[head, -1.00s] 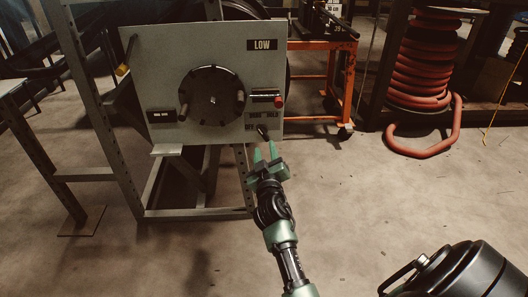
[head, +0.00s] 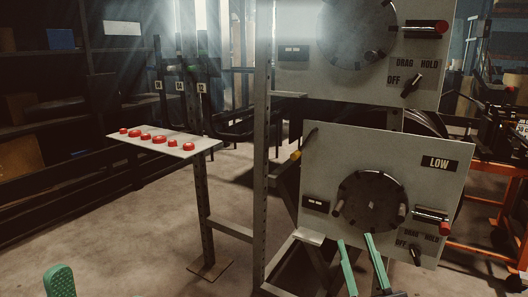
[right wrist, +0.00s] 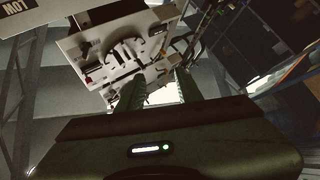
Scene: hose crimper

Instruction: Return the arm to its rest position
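My right gripper (head: 356,239) reaches up from the bottom of the head view, its two green fingers apart with nothing between them. Its tips overlap the lower edge of the LOW panel (head: 325,160), below the round dial (head: 370,201); I cannot tell whether they touch. The open fingers also show in the right wrist view (right wrist: 160,78), with a panel beyond them. A green piece at the lower left of the head view looks like part of my left gripper (head: 60,281); its opening is out of view.
A second panel (head: 345,85) stands above the LOW one on a metal frame (head: 262,170). A shelf with several red buttons (head: 158,140) is left of it. An orange cart (head: 485,245) stands at the right. The floor at lower left (head: 130,230) is clear.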

